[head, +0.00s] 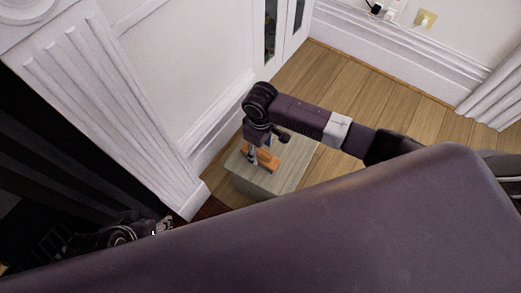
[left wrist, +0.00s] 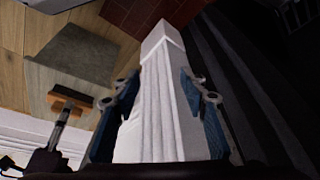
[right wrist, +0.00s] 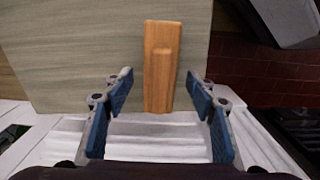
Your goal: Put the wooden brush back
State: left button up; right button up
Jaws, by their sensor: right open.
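The wooden brush (head: 265,159) lies on top of a low grey wood-grain block (head: 290,172). In the right wrist view the orange-brown brush (right wrist: 160,65) points straight away from me, its near end between the spread fingers. My right gripper (right wrist: 158,88) is open, with a finger on either side of the brush and gaps between. In the head view my right gripper (head: 259,155) hangs down over the brush and partly hides it. The brush (left wrist: 70,95) also shows in the left wrist view. My left gripper (left wrist: 157,85) is open and empty, away from the block.
A white fluted pilaster (head: 110,95) and white panelled wall stand beside the block. Wooden floor (head: 385,100) is clear behind it. A dark hearth opening lies at the left.

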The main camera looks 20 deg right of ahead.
notch_tip(320, 180, up, 2)
jog(key=shift+r, duration=0.1)
notch_tip(320, 180, up, 2)
jog(key=shift+r+p, duration=0.1)
jog(key=shift+p, duration=0.65)
notch_tip(320, 180, up, 4)
jog(key=shift+f+p, duration=0.1)
jog(key=shift+p, duration=0.5)
jog(key=shift+r, duration=0.7)
jog(key=s+a+f+m+t+y, duration=0.25)
jog(key=s+a, duration=0.25)
jog(key=s, duration=0.3)
pick_arm(q)
jog(key=shift+g, duration=0.6)
jog(key=f, duration=0.4)
jog(key=shift+s+a, duration=0.1)
jog(key=shift+s, duration=0.1)
pick_arm(e)
jog(key=s+d+m+h, duration=0.2)
jog(key=s+d, duration=0.6)
jog(key=d, duration=0.4)
jog(key=shift+s+f+m+t, duration=0.25)
jog(key=shift+s+m+t, duration=0.1)
jog(key=shift+m, duration=0.2)
